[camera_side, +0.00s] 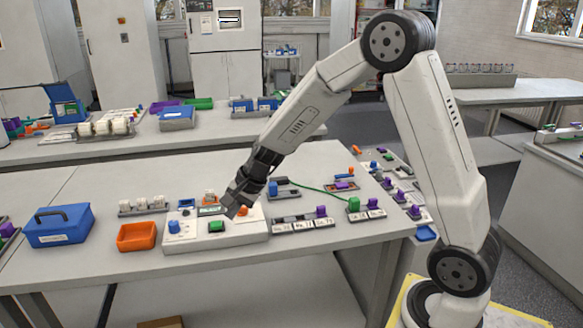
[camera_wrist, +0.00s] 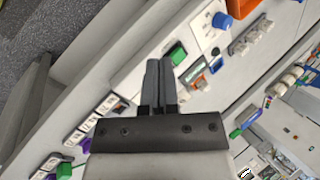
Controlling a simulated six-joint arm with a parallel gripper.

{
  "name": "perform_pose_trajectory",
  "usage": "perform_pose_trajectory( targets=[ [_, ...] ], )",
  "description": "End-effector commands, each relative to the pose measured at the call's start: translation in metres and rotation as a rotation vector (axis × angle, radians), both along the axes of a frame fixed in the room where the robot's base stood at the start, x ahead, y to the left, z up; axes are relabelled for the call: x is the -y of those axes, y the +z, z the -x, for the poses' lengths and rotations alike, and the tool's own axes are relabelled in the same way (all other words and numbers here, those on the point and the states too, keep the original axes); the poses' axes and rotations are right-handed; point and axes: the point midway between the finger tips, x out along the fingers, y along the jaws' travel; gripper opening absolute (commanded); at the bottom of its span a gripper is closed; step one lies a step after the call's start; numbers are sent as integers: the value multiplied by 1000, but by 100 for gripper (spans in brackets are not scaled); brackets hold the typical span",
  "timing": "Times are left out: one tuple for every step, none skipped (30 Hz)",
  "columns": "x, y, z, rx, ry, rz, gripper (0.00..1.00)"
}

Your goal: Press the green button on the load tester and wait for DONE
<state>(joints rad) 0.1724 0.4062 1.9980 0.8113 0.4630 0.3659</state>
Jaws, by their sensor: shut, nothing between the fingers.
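The load tester (camera_side: 200,243) is a low white box on the bench in the side view, with a blue knob (camera_side: 174,227), a small display (camera_side: 210,210) and an orange part near its right end. Its green button (camera_side: 216,226) is on the near part of the top. The button also shows in the wrist view (camera_wrist: 177,52), just right of the fingertips. My gripper (camera_side: 232,208) is shut and empty, pointing down over the tester, right of the button. In the wrist view, the closed fingers (camera_wrist: 153,65) appear beside the button. The display text is too small to read.
An orange bin (camera_side: 137,237) and a blue toolbox (camera_side: 60,225) stand left of the tester. A tray of white cells (camera_side: 143,206) lies behind the bin. Right of it are connector strips (camera_side: 302,225) and a green cable (camera_side: 312,188). The bench front is clear.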

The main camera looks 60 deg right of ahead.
Motion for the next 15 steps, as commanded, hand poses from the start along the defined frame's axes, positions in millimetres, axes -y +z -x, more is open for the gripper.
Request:
perform_pose_trajectory(
  targets=[
    [4, 0, -12, 5, -58, -40, 0],
    [7, 0, -19, 7, -94, -67, 0],
    [10, 1, -27, 12, -140, -103, 0],
    [13, 2, -34, 15, -175, -130, 0],
    [15, 3, -41, 20, -209, -156, 0],
    [19, 3, -49, 24, -254, -192, 0],
    [21, 4, -56, 29, -285, -218, 0],
    [24, 5, -62, 33, -317, -244, 0],
    [28, 6, -69, 37, -354, -276, 0],
    [30, 7, -74, 42, -380, -299, 0],
    [32, 7, -79, 44, -404, -320, 0],
    [35, 8, -85, 49, -433, -347, 0],
    [38, 8, -88, 51, -454, -366, 0],
    [40, 9, -92, 54, -472, -381, 0],
    [42, 10, -96, 57, -492, -401, 0]
  ],
)
